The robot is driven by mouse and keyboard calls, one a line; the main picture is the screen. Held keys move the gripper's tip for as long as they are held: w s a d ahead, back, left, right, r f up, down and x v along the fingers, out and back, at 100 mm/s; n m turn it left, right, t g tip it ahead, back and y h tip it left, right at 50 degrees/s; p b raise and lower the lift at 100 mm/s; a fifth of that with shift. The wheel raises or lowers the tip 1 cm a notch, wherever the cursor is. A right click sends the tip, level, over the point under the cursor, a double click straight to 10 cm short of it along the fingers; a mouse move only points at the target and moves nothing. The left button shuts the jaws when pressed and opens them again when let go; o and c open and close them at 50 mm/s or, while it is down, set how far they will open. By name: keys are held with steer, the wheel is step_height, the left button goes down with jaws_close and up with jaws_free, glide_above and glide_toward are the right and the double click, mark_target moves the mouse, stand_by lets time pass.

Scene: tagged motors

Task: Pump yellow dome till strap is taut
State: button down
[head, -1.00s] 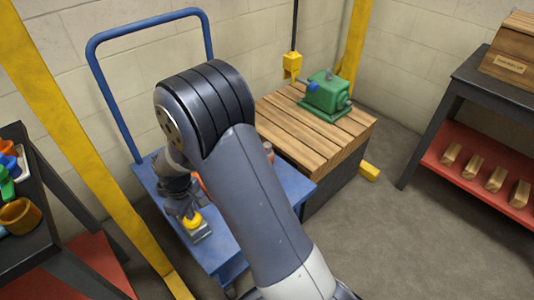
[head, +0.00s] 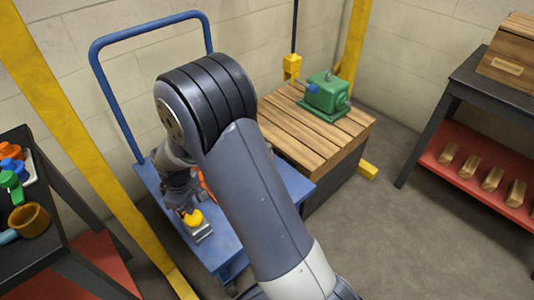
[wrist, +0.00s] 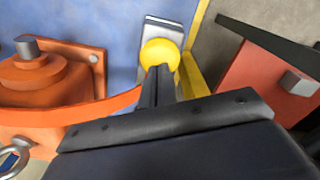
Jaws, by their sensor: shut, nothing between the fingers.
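The yellow dome (head: 194,217) sits on a small metal base on the blue cart's deck; it also shows in the wrist view (wrist: 160,52). My gripper (wrist: 159,70) is shut and empty, with its fingertips at the near side of the dome. They look to be touching it, but how far the dome is pressed I cannot tell. An orange strap (wrist: 92,112) curves past an orange motor (wrist: 40,72) at the left and passes behind my gripper. Whether it is taut I cannot tell. My arm hides most of the motor in the head view.
A green motor (head: 326,93) stands on a wooden crate (head: 300,122) behind the cart (head: 226,240). A yellow post (head: 75,140) rises left of the cart. Dark shelves with red lower boards stand at both sides. The floor at the right is clear.

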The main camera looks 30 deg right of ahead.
steer(key=shift+f, duration=0.15)
steer(key=shift+f+b, duration=1.1)
steer(key=shift+f, duration=0.45)
steer(key=shift+r, duration=0.1)
steer(key=shift+r+p, duration=1.35)
steer(key=shift+r, duration=0.25)
steer(key=shift+r, duration=0.15)
step_height(320, 180, up, 7)
steer(key=p, duration=0.5)
steer(key=shift+f, duration=0.3)
